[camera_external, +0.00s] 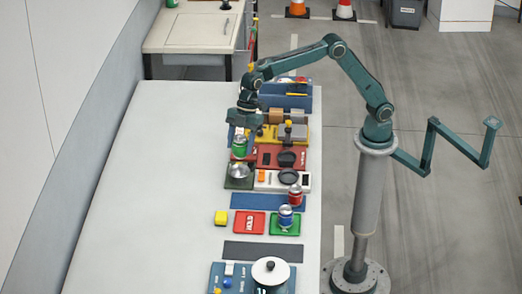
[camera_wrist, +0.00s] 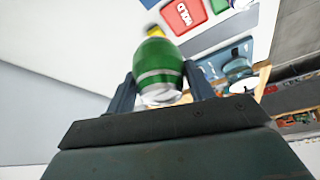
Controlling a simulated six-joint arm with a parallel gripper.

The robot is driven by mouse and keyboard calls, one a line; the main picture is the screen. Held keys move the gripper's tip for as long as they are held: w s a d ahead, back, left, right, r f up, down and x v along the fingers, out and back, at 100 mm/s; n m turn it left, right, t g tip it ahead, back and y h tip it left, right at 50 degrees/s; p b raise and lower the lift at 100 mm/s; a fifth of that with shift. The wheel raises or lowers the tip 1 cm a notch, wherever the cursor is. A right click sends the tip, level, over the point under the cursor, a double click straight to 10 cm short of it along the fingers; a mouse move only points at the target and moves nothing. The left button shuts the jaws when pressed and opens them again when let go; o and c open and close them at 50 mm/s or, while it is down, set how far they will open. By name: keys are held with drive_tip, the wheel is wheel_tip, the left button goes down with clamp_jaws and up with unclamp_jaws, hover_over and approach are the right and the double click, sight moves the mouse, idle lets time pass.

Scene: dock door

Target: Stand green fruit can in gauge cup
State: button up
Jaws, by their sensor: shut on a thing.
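A red tray (camera_external: 268,152) and a white unit with a dark round dish (camera_external: 289,177) lie to the right. A red can (camera_external: 295,195) and a blue can (camera_external: 286,217) stand nearer the front. The table's left side is clear.

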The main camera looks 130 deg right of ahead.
drive_tip(key=s+d+r+m+h, duration=0.2)
drive_tip(key=s+d+r+m, duration=0.2)
drive_tip(key=s+d+m, duration=0.3)
drive_tip(key=shift+n, duration=0.8)
drive_tip(key=f, duration=0.6)
drive_tip(key=w+d+f, duration=0.1)
drive_tip(key=f, duration=1.2)
drive_tip(key=shift+w+d+f, duration=0.15)
drive_tip(key=shift+f, duration=0.15)
drive_tip(key=shift+f, duration=0.6)
drive_tip(key=o, duration=1.1)
drive_tip(key=shift+c, duration=0.2)
drive_tip(key=shift+r, duration=0.1)
